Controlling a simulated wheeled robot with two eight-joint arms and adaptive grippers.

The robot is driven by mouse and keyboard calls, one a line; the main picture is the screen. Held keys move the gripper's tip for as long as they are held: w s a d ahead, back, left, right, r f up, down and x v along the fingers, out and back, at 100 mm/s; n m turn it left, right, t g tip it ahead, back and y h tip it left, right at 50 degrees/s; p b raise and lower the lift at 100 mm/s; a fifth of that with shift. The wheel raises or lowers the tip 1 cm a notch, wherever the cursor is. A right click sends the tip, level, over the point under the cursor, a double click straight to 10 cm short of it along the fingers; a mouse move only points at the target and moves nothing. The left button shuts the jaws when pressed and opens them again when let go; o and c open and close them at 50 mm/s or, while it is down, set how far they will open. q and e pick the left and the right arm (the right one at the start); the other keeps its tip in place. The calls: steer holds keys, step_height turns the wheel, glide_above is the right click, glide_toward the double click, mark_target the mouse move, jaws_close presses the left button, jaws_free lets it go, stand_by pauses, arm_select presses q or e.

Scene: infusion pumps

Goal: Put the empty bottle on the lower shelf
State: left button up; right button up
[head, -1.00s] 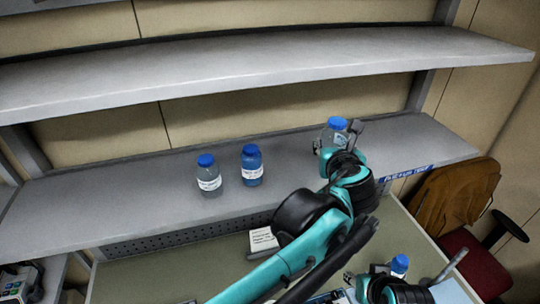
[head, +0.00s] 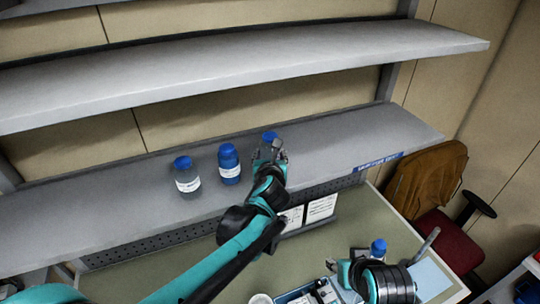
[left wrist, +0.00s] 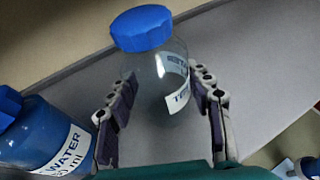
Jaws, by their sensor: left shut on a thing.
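My left gripper (head: 268,155) is shut on a clear, empty-looking bottle with a blue cap (head: 269,137). In the left wrist view the fingers flank this bottle (left wrist: 150,78), which is tilted in the picture and has a white label. It is at the lower shelf (head: 330,140), just right of a blue-filled bottle (head: 229,166); the gripper hides its base, so I cannot tell whether it touches the shelf. That neighbour, labelled WATER, also shows in the left wrist view (left wrist: 45,138). My right gripper (head: 347,272) is low over the desk, beside another blue-capped bottle (head: 378,248); its grip is unclear.
A clear blue-capped bottle (head: 186,178) stands left of the blue one. The upper shelf (head: 240,72) overhangs the lower shelf, whose right part is free. White cards (head: 321,208) stand below the shelf edge. A chair (head: 448,235) with a brown jacket is at the right.

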arm_select(q)
steer(key=shift+w+f, duration=0.1)
steer(key=shift+f, duration=0.15)
steer(key=shift+f, duration=0.15)
steer(key=o, duration=1.1)
steer(key=shift+r, duration=0.3)
steer(key=v, duration=1.2)
steer(key=shift+f, duration=0.1)
